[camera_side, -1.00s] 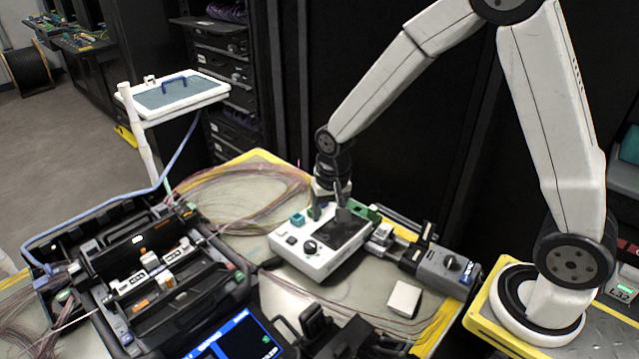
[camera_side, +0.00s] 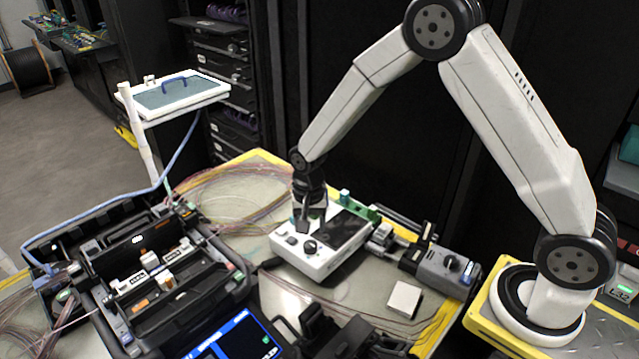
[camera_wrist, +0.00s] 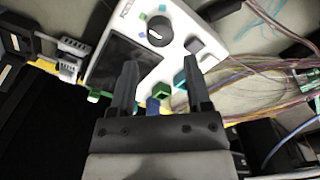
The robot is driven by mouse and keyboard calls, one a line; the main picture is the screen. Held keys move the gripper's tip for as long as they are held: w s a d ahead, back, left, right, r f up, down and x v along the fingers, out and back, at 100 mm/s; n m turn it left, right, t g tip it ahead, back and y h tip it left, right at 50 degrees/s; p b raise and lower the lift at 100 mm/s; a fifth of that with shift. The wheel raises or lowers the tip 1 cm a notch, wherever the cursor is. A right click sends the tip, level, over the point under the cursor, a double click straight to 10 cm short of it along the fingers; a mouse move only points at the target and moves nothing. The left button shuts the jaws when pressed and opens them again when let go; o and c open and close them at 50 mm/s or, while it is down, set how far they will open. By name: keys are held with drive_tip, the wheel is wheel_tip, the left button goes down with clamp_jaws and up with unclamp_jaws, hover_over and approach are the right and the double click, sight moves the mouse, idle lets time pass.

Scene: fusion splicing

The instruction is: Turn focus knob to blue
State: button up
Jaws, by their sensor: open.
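The focus knob (camera_side: 310,247) is a round black dial on the front of a white device (camera_side: 318,267). In the wrist view the knob (camera_wrist: 159,31) carries a white pointer line, and small blue and green marks sit around it. My gripper (camera_side: 308,222) is over the device's left part, behind the knob in the side view. In the wrist view my gripper (camera_wrist: 161,63) is open and empty, with its fingers apart and the knob ahead of the gap between them. The fingers do not touch the knob.
The device has a dark screen (camera_wrist: 130,62) beside the knob and a grey square button (camera_wrist: 196,45). A green piece (camera_side: 364,211) stands at its back edge. An open black case (camera_side: 150,300) lies to the left. Loose fibres (camera_side: 240,190) spread behind.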

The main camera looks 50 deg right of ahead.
sight(310, 244)
drive_tip(key=shift+f, duration=2.95)
clamp_jaws()
